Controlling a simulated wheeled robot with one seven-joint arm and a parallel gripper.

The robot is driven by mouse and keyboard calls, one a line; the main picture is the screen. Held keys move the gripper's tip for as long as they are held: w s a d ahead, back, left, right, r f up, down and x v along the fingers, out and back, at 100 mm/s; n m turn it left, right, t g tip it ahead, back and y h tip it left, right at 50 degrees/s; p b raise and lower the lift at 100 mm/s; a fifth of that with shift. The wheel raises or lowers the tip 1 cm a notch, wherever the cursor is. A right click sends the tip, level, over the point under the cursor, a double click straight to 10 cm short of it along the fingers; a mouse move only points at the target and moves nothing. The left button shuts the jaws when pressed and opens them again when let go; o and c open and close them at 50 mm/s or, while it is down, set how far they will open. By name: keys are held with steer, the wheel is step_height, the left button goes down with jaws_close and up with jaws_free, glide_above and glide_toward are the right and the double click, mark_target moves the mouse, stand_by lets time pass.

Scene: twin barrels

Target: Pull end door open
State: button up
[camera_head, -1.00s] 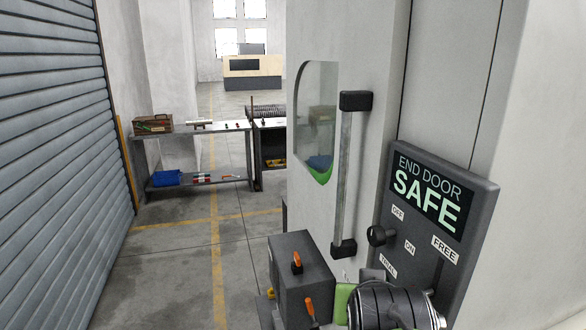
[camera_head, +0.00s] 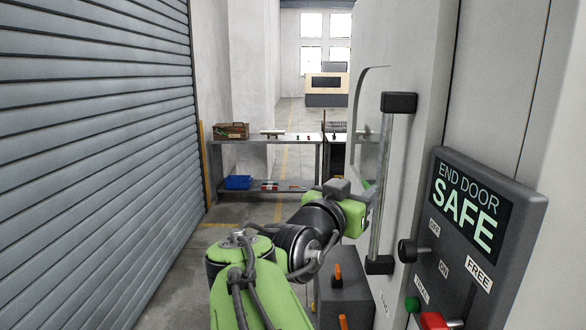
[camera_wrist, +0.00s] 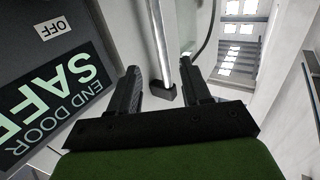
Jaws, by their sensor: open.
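The end door (camera_head: 424,65) is a light grey panel on the right with a window (camera_head: 372,115). It looks flush with the wall beside it, though its edge is partly out of sight. Its upright metal handle (camera_head: 385,150) has black mounts at top and bottom. My gripper (camera_head: 366,206) is at the lower half of the handle. In the wrist view the handle bar (camera_wrist: 159,35) runs between the two open fingers of my gripper (camera_wrist: 161,72), which are not closed on it. The dark panel (camera_head: 478,205) reading "END DOOR SAFE" is right of the handle.
A black knob (camera_head: 407,250) and red button (camera_head: 432,321) are on the panel. A dark box with orange levers (camera_head: 343,295) stands below the handle. A roller shutter (camera_head: 95,130) fills the left.

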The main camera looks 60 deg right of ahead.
mark_target(381, 171)
steer(key=d+p, duration=0.1)
steer(key=d, duration=0.4)
steer(key=d+p, duration=0.1)
steer(key=d, duration=0.4)
steer(key=s+d+p, duration=0.1)
steer(key=d, duration=0.4)
steer(key=shift+d+p, duration=0.25)
steer(key=shift+p, duration=0.15)
jaws_close()
